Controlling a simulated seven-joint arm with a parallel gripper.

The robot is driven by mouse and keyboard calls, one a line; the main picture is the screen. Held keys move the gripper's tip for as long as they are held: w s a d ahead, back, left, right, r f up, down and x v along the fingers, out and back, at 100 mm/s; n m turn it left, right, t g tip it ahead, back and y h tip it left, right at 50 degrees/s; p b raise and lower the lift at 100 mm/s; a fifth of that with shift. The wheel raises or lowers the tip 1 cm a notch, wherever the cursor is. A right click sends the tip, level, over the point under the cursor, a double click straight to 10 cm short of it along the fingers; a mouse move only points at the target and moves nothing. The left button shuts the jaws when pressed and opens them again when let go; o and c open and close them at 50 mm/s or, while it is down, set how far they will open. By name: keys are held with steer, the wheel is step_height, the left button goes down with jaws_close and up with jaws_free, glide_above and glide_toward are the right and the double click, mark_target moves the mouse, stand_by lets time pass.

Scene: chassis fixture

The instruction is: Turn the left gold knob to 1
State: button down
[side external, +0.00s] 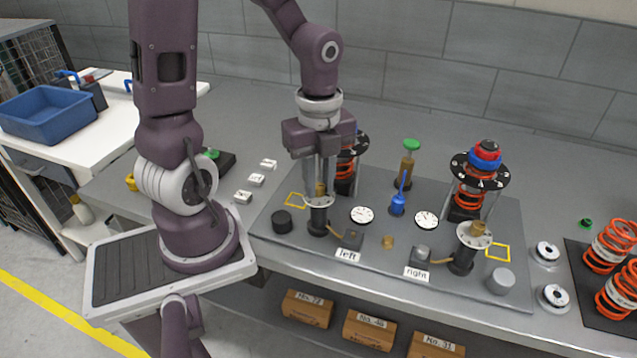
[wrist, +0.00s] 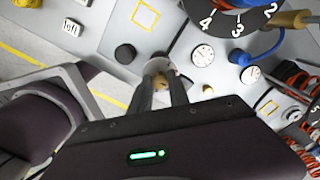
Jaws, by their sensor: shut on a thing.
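The left gold knob (side external: 320,188) sits on top of a black post with a pale dial disc (side external: 319,201), behind the "left" label. My gripper (side external: 320,186) points down over it, with its fingers shut around the knob. In the wrist view the knob (wrist: 164,82) shows between the two fingertips (wrist: 163,88). The fingers hide part of the knob and dial, and I cannot read the dial's numbers or the knob's setting. A second gold knob (side external: 478,228) stands on a similar post by the "right" label.
The grey fixture plate (side external: 300,252) carries a black cap (side external: 282,221), two white gauges (side external: 362,214), a blue part (side external: 398,204) and a green-topped post (side external: 411,145). A numbered black ring with a red spring (side external: 345,165) stands close behind my gripper.

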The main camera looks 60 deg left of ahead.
steer(key=shift+n, duration=0.8)
steer(key=n, duration=0.5)
steer(key=shift+n, duration=0.3)
steer(key=n, duration=0.5)
steer(key=shift+n, duration=0.3)
steer(key=n, duration=0.3)
steer(key=shift+n, duration=0.3)
steer(key=c, duration=1.4)
jaws_free()
